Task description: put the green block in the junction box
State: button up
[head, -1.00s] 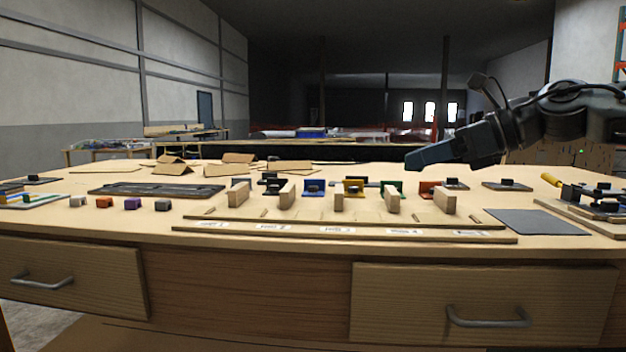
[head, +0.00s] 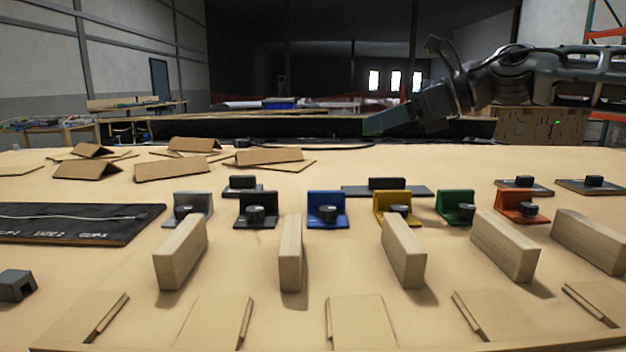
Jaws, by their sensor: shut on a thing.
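My gripper (head: 388,122) hangs at the upper right, high above the far side of the bench, pointing left and slightly down. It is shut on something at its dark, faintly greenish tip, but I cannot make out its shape. No loose green block shows on the bench. I cannot tell which thing is the junction box.
Several upright wooden dividers (head: 403,250) stand before the brackets. A black panel (head: 75,222) lies left, and a dark grey block (head: 16,285) sits at front left. Folded cardboard pieces (head: 178,167) lie at the back left. Bare bench shows between.

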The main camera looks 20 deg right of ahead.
jog(key=w+a+f, duration=0.1)
jog(key=a+f, duration=0.1)
jog(key=a, duration=0.1)
jog(key=w+a+f+b, duration=0.1)
jog(key=w+a+f, duration=0.1)
jog(key=a, duration=0.2)
jog(key=w+a+f, duration=0.1)
jog(key=a+f, duration=0.2)
jog(key=shift+w+a, duration=0.2)
jog(key=shift+a, duration=0.2)
notch_tip(320, 180, down, 4)
jog(key=shift+f+b, duration=0.1)
jog(key=shift+b, duration=0.45)
